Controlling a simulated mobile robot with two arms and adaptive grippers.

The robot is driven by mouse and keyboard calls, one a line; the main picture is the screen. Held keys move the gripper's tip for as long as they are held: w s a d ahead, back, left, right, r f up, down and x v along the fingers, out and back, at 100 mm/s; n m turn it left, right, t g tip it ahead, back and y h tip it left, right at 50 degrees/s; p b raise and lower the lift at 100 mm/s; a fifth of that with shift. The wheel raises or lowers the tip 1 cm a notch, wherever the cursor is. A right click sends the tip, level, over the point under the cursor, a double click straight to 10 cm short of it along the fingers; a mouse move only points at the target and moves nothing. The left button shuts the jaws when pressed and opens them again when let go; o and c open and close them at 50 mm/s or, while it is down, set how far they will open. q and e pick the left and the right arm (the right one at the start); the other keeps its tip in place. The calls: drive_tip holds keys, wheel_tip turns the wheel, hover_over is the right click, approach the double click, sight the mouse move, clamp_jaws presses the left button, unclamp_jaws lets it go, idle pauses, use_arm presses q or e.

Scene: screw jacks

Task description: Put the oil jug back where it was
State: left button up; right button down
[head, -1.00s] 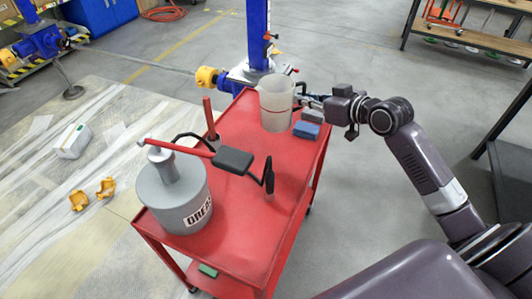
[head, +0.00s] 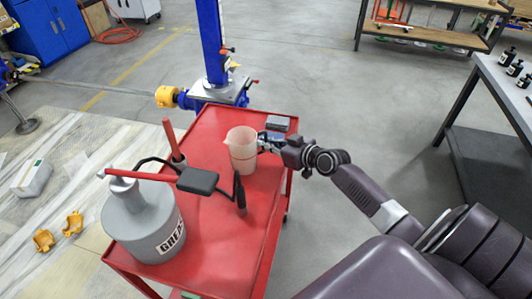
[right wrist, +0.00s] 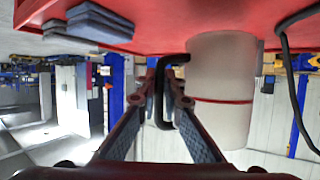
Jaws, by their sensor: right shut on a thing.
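The oil jug (head: 242,152) is a translucent, pale measuring jug with a red line around it. It is upright at the right side of the red cart's top (head: 213,128), and I cannot tell whether its base touches the surface. My right gripper (head: 264,146) comes in from the right and is shut on the jug's dark handle. In the right wrist view, which looks upside down, the handle (right wrist: 163,122) lies between the fingers (right wrist: 165,100) and the jug (right wrist: 222,95) is beside them. My left gripper is out of view.
A grey grease pot (head: 143,225) with a red-handled pump stands at the cart's near left. A black hose end (head: 239,193) stands up near the jug. A blue screw jack (head: 212,50) stands beyond the cart.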

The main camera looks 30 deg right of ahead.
drive_tip(key=shift+f+b, duration=0.35)
drive_tip(key=shift+f, duration=1.6)
drive_tip(key=shift+f, duration=0.15)
drive_tip(key=c, duration=2.1)
unclamp_jaws()
